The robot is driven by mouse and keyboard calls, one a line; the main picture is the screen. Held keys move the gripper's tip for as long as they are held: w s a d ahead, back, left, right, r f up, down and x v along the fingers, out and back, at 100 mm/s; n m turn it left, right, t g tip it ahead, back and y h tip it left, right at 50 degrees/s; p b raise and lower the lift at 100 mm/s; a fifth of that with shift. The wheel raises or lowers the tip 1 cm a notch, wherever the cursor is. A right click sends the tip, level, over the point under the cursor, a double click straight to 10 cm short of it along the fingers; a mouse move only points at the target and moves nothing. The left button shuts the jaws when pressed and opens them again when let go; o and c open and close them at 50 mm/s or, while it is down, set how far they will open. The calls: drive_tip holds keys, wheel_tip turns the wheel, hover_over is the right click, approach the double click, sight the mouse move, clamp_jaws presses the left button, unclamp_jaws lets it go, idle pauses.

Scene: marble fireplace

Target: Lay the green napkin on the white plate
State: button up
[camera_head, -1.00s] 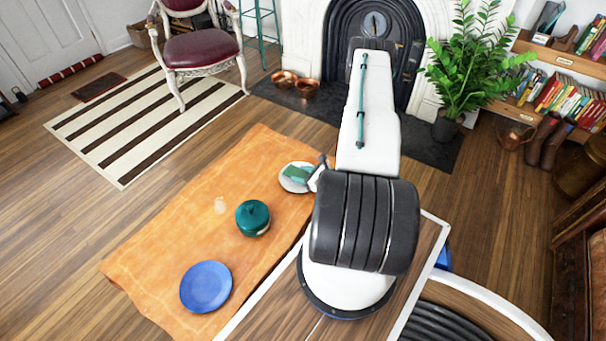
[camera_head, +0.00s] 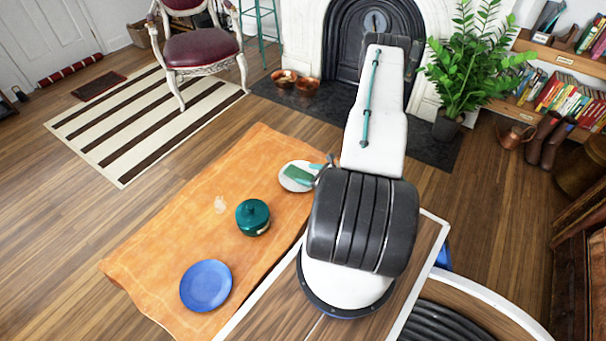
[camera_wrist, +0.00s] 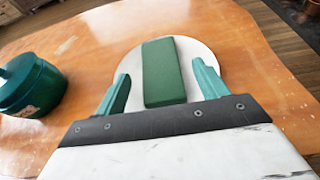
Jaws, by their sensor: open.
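The dark green napkin (camera_wrist: 163,72), a flat folded rectangle, lies on the white plate (camera_wrist: 207,58). In the head view the napkin (camera_head: 297,174) is also on the plate (camera_head: 284,182), which stands near the right edge of the orange cloth. My gripper (camera_wrist: 160,74) is open, with one teal finger on each side of the napkin and a gap to it on both sides. In the head view my gripper (camera_head: 312,174) is at the plate's right side. The near end of the napkin reaches close to the dark gripper bar.
A teal lidded pot (camera_head: 253,217) stands on the orange cloth (camera_head: 170,240), left of my gripper in the wrist view (camera_wrist: 28,84).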

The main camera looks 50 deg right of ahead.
drive_tip(key=v, duration=0.8)
drive_tip(key=shift+s+r, duration=0.15)
drive_tip(key=shift+r, duration=0.05)
drive_tip(key=w+a+r+n+g+y, duration=0.25)
drive_tip(key=w+a+r+n, duration=0.2)
drive_tip(key=r, duration=0.45)
drive_tip(key=w+a+r+n+g+y, duration=0.1)
drive_tip(key=w+a+r+n+y, duration=0.3)
drive_tip(key=r, duration=0.5)
drive_tip(key=w+a+r+n+g+y, duration=0.1)
drive_tip(key=w+a+r+n+y, duration=0.1)
drive_tip(key=w+a+r+n, duration=0.45)
drive_tip(key=s+a+r+n+g, duration=0.25)
drive_tip(key=a+r+n, duration=0.2)
drive_tip(key=r, duration=0.25)
drive_tip(key=s+a+r+n+g, duration=0.2)
drive_tip(key=a+r+n+g, duration=0.15)
drive_tip(key=a+r, duration=0.35)
drive_tip(key=s+a+r+n+h, duration=0.4)
drive_tip(key=s+a+r+n, duration=0.1)
drive_tip(key=s, duration=0.4)
drive_tip(key=s+a+r+n+g+h, duration=0.1)
drive_tip(key=s+a+r+n+h, duration=0.4)
drive_tip(key=s+r+n, duration=0.2)
wheel_tip(320, 180, up, 2)
drive_tip(key=s, duration=0.3)
drive_tip(key=shift+r, duration=0.25)
